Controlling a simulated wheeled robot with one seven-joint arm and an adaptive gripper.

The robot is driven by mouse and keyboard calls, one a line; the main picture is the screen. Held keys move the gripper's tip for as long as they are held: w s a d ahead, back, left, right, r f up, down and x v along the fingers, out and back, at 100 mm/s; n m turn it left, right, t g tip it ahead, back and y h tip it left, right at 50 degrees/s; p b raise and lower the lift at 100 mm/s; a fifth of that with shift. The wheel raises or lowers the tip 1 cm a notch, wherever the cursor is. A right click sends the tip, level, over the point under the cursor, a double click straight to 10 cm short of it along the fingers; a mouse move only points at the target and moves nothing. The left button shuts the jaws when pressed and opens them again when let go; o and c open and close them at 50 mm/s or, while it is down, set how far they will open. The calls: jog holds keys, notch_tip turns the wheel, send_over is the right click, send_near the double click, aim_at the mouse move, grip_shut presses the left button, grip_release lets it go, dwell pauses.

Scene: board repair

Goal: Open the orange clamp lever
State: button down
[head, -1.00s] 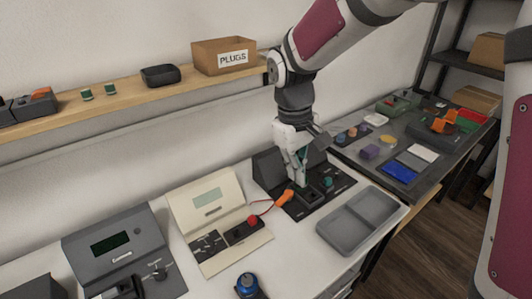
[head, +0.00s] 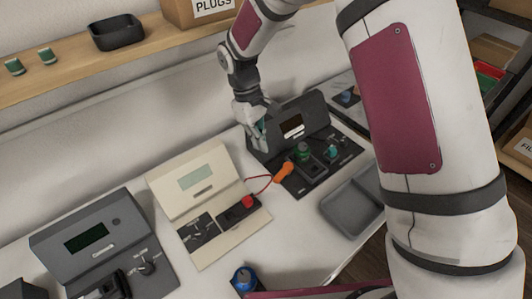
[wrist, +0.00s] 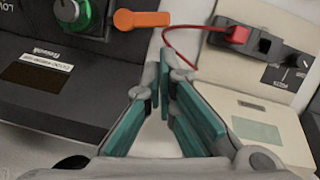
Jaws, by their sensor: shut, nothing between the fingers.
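The orange clamp lever (head: 284,172) sits at the left edge of the dark test station's base panel (head: 291,188). That green part also shows in the head view (head: 302,152). My gripper (head: 260,143) is beside the station's upright display housing, behind and left of the lever, apart from it. In the wrist view my gripper's fingers (wrist: 165,80) point toward the gap between the two stations, with nothing held.
A cream station (head: 204,180) with a red plug (head: 248,201) and red cable stands left of the lever. A grey station (head: 85,243) is further left. A grey tray (head: 350,208) lies to the right. A wooden shelf (head: 95,70) runs above.

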aim_at(283, 173)
jog(key=shift+w+f, duration=0.1)
jog(key=shift+w, duration=0.4)
jog(key=b+x, duration=0.2)
jog(key=x, duration=0.8)
jog(key=shift+b, duration=0.4)
